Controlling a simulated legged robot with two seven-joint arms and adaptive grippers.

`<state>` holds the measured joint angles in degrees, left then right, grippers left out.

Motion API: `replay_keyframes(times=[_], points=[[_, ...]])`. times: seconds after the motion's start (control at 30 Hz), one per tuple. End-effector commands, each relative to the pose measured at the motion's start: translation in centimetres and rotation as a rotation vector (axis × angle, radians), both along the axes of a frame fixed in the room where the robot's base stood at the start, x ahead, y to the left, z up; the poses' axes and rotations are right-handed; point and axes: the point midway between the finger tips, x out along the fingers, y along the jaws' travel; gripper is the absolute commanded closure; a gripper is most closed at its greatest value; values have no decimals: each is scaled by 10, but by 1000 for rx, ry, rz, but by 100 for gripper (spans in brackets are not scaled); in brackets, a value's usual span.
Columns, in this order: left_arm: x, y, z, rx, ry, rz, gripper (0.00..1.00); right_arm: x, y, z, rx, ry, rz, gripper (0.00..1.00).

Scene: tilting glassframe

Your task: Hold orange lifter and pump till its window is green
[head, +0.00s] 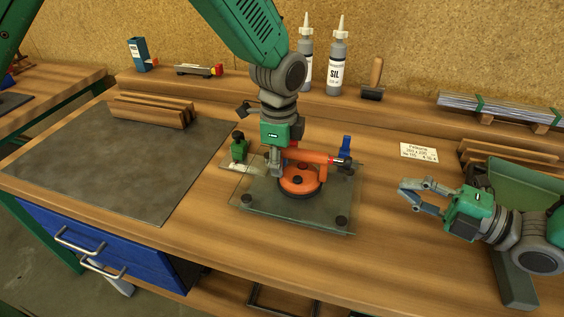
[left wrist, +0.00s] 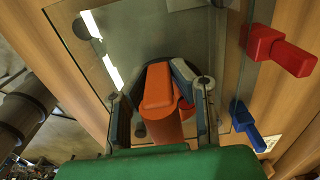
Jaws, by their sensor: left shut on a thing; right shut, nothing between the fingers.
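The orange lifter (head: 299,181) stands on a glass pane (head: 331,214), its round orange cup with a dark rim resting on the glass. Its orange handle bar (head: 312,156) runs level above the cup, with a dark part (head: 342,160) at its right end. No green window can be made out on it. My left gripper (head: 275,160) is shut on the lifter's handle at the left end. In the left wrist view its fingers sit on both sides of the orange handle (left wrist: 160,87).
A blue clamp-like piece (head: 346,147) and a green piece (head: 239,147) stand at the pane's back edge. A red piece (left wrist: 279,50) shows in the left wrist view. Bottles (head: 338,63) stand behind. Bare bench lies between pane and right gripper.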

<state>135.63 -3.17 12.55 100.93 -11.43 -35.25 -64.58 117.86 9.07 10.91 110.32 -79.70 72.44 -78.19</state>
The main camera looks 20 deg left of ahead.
Motion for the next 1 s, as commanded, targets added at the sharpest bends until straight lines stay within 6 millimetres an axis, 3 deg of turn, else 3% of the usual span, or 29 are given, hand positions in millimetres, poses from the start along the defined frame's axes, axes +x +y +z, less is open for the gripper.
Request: replay_keyframes(times=[0.2,0.6,1.0], points=[[-5,-2,-6,-1,14,-2,100,3,0,0,29,39,-35,100],[-5,-1,-6,0,15,-2,100,38,-18,-2,348,456,-405,100],[-5,-1,-6,0,15,-2,100,40,-19,-2,369,480,-426,100]])
